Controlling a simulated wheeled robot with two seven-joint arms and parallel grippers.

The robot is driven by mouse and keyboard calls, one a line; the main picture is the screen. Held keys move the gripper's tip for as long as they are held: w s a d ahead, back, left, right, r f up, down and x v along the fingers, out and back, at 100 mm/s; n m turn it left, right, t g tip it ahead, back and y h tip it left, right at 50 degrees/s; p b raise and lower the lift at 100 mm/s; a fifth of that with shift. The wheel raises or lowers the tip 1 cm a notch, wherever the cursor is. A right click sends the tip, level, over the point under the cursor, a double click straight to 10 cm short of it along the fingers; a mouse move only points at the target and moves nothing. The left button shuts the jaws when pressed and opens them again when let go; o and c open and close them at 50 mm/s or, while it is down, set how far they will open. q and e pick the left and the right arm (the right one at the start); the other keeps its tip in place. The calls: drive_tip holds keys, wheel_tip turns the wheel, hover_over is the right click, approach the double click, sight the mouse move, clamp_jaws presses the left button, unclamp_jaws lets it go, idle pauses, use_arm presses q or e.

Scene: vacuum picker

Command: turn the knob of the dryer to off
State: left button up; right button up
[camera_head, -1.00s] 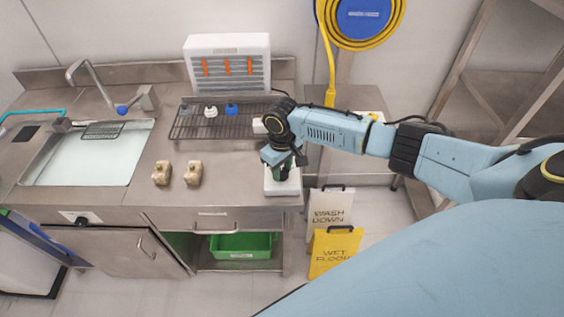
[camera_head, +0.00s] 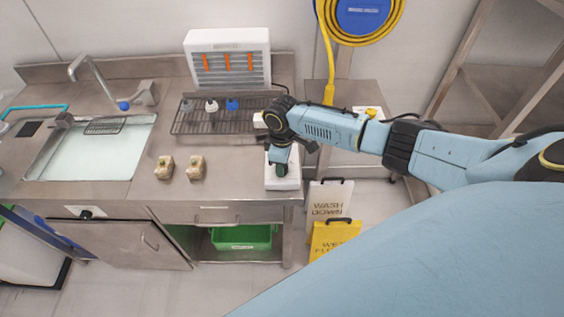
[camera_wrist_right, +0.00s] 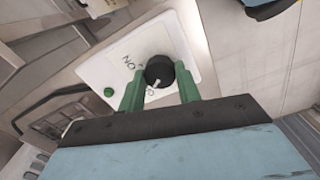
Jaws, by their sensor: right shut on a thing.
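A white control box (camera_head: 284,182) sits at the right front end of the steel counter. In the right wrist view its white panel (camera_wrist_right: 118,82) carries a black round knob (camera_wrist_right: 159,70) with a white pointer mark. The pointer faces the panel's lower side, by lettering partly hidden behind the fingers; "ON" is printed left of the knob. My right gripper (camera_wrist_right: 159,88) is shut on the knob, a green finger on each side. In the head view this gripper (camera_head: 282,165) points down onto the box. The white dryer (camera_head: 227,43) with orange streamers stands at the back. My left gripper is out of view.
Two tan blocks (camera_head: 196,168) stand left of the box. A sink (camera_head: 88,160) is further left. Wet-floor signs (camera_head: 334,238) stand on the floor at right.

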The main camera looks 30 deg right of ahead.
idle(0.3)
drive_tip(key=o, duration=1)
drive_tip(key=shift+c, duration=0.2)
drive_tip(key=shift+r, duration=0.15)
wheel_tip(320, 180, up, 13)
